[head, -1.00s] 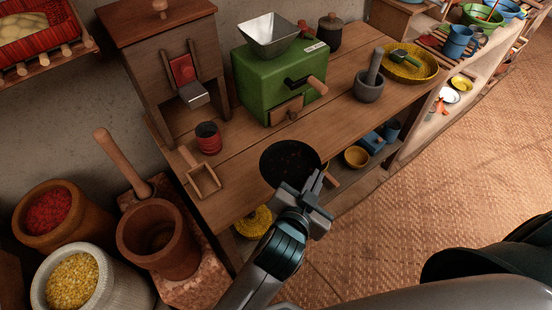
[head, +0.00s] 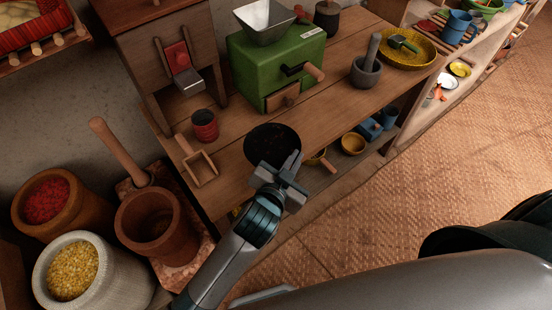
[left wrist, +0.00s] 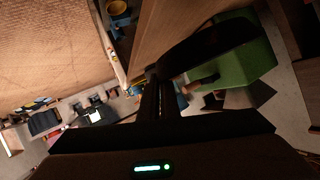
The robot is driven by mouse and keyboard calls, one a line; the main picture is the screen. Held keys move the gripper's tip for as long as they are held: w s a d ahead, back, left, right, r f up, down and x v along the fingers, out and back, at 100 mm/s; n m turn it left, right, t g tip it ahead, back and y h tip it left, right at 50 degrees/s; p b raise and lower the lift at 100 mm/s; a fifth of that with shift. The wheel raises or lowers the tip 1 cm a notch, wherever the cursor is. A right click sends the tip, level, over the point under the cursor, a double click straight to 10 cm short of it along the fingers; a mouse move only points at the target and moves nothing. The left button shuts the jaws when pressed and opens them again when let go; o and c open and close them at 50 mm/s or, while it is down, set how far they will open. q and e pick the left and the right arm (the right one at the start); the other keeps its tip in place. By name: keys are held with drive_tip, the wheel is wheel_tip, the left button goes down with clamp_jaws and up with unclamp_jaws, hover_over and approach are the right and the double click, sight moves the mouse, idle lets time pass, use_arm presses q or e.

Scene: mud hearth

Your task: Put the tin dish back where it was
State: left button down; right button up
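A dark, round, shallow dish (head: 268,143) shows over the front edge of the workbench; I take it to be the tin dish. My left gripper (head: 290,165) is at its near rim with the fingers close together, apparently pinching it. In the left wrist view the dish (left wrist: 212,42) is a dark oval just past the fingertips (left wrist: 160,82), with the green mill behind it. Whether the dish touches the bench top cannot be told. My right gripper is not in view.
The green mill (head: 255,75) stands behind the dish. A stone mortar (head: 366,74) and yellow tray (head: 422,53) are at right. Bare bench top lies between mill and mortar.

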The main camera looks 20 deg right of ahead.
sight(278, 155)
use_arm(q)
drive_tip(key=w+a+f, duration=0.1)
drive_tip(key=w+f, duration=0.1)
drive_tip(key=w, duration=0.1)
drive_tip(key=w+a+f+p, duration=0.1)
drive_tip(key=shift+w+a+f, duration=0.1)
drive_tip(key=shift+w+a, duration=0.2)
drive_tip(key=shift+w, duration=0.1)
drive_tip(key=shift+w+a+f, duration=0.15)
drive_tip(key=shift+w+f, duration=0.05)
drive_tip(key=shift+w, duration=0.05)
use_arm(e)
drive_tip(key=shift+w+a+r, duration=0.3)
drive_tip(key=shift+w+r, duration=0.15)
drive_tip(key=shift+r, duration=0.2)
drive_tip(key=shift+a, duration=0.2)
use_arm(q)
drive_tip(key=shift+f+p, duration=0.3)
drive_tip(key=shift+f, duration=1.7)
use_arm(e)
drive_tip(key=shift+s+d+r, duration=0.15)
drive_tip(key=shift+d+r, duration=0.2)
use_arm(q)
drive_tip(key=shift+f, duration=0.15)
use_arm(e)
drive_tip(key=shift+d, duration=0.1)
